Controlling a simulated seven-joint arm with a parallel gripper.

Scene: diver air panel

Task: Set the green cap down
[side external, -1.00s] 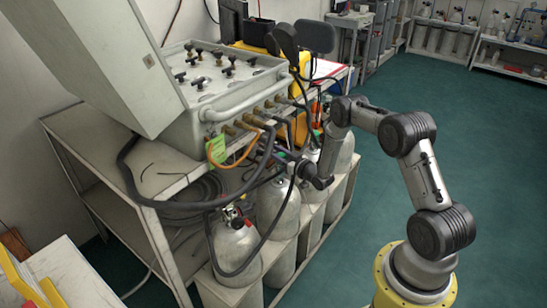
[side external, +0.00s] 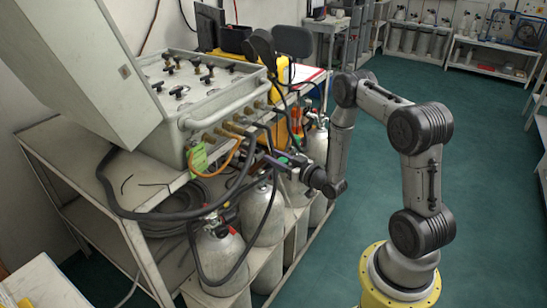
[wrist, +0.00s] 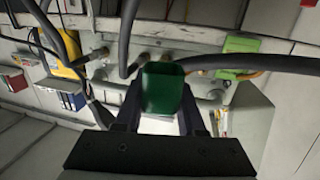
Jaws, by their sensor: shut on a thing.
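The grey air panel (side external: 205,92) stands on a metal bench (side external: 75,150). Black hoses (side external: 120,185) and an orange hose (side external: 215,172) loop near my gripper. Several cylinders (side external: 220,260) stand below. A green tag (side external: 198,158) hangs at the fittings. The floor at right is clear.

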